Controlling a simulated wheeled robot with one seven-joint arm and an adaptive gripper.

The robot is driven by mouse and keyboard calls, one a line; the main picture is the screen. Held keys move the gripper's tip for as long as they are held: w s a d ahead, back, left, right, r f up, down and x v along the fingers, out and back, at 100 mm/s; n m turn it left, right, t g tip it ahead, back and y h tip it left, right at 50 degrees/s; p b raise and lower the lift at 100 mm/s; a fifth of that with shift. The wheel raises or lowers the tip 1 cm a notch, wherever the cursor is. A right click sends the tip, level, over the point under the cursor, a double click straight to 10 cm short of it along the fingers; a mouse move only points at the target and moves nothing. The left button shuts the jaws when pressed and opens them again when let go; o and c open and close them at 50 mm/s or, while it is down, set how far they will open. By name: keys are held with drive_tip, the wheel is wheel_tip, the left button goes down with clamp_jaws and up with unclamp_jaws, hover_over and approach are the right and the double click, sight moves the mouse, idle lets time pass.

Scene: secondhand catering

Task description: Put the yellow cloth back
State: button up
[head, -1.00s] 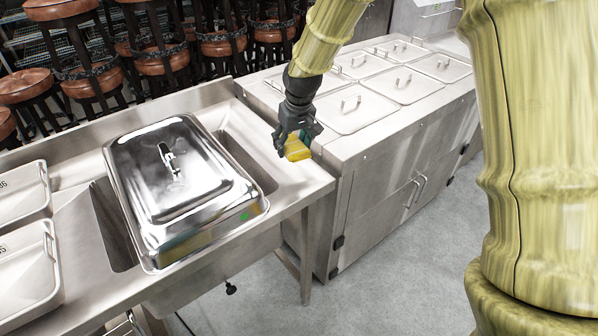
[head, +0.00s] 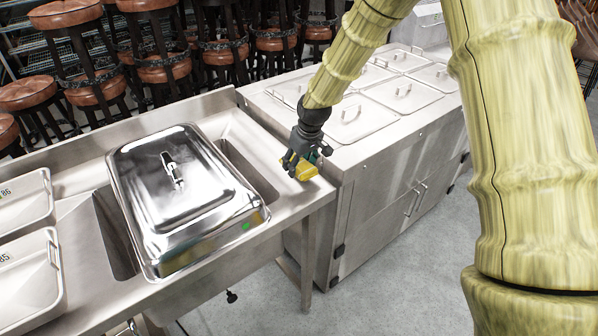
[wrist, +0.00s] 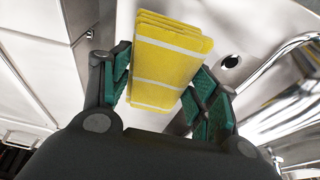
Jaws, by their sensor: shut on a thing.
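The yellow cloth (wrist: 172,68) is folded in layers, with pale stripes across it. In the wrist view it sits between the green finger pads of my gripper (wrist: 165,95). In the head view the cloth (head: 306,172) shows just below the dark fingers of my gripper (head: 301,160), over the right end of the steel sink counter (head: 290,203). My gripper is shut on it. I cannot tell from these views whether the cloth touches the counter.
A large lidded steel pan (head: 180,190) lies across the sink left of my gripper. A steel cabinet with lidded containers (head: 355,121) adjoins at right. White trays (head: 25,268) stand at far left. Stools (head: 155,60) line the back. The counter's right end is largely clear.

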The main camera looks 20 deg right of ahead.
drive_tip(key=shift+f+p, duration=0.55)
drive_tip(key=shift+f, duration=1.45)
drive_tip(key=shift+f, duration=0.1)
drive_tip(key=o, duration=0.9)
drive_tip(key=shift+b+v, duration=1.35)
drive_tip(key=shift+v, duration=4.75)
drive_tip(key=shift+w, duration=0.1)
